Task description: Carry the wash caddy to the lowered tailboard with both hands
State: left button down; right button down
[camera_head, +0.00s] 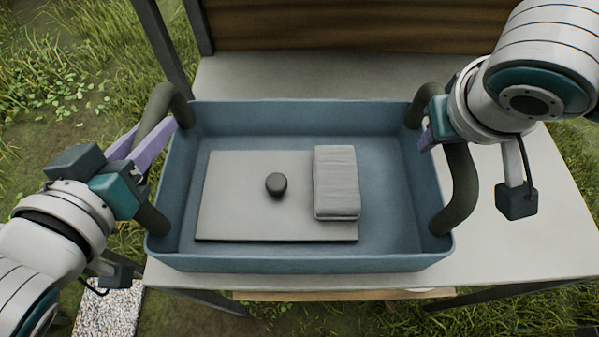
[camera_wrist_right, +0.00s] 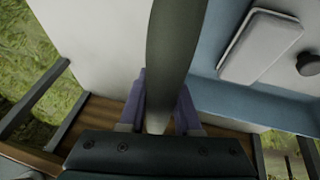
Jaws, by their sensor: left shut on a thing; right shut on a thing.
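The wash caddy (camera_head: 300,262) is a blue open tub with a dark arched handle on each side. It looks level over a pale grey surface (camera_head: 530,235); I cannot tell if it touches it. Inside lie a flat grey board (camera_head: 235,210), a small dark knob (camera_head: 276,184) and a light grey block (camera_head: 336,185). My left gripper (camera_head: 158,143) is shut on the left handle (camera_head: 152,216). My right gripper (camera_head: 428,135) is shut on the right handle (camera_head: 460,190). In the right wrist view this handle (camera_wrist_right: 172,50) passes between the purple fingers, with the caddy wall (camera_wrist_right: 225,95) to the right.
A brown wooden panel (camera_head: 350,25) with dark posts stands behind the grey surface. Bare grey surface shows to the right of the caddy. Grass (camera_head: 50,60) lies to the left and below. A speckled pale slab (camera_head: 107,310) is on the ground at lower left.

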pick_arm(q)
jog(key=shift+r, duration=0.1)
pick_arm(e)
jog(key=shift+r, duration=0.1)
